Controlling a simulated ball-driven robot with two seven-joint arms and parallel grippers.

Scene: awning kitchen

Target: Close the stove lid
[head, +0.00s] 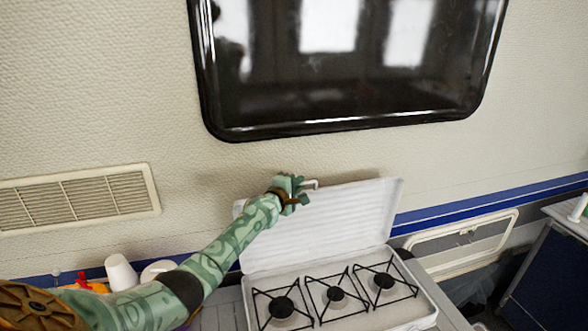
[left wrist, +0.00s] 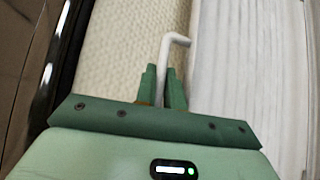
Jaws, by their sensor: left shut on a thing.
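The white stove lid (head: 325,218) stands raised behind the stove (head: 345,300), leaning back near the wall. It also fills the right side of the left wrist view (left wrist: 238,85). A white bent rod (head: 312,184), which looks like the lid's handle, is at the lid's top edge. My left gripper (head: 298,187) is at that edge, shut on the rod. In the left wrist view the rod (left wrist: 166,58) passes between the fingers (left wrist: 162,78) and bends right toward the lid. My right gripper is out of view.
Several black burners with wire grates (head: 336,293) are uncovered on the stove. A white cup (head: 121,272) and other small items stand left of it, beneath my arm. A dark window (head: 345,60) is above. A closed white hatch (head: 462,240) is at the right.

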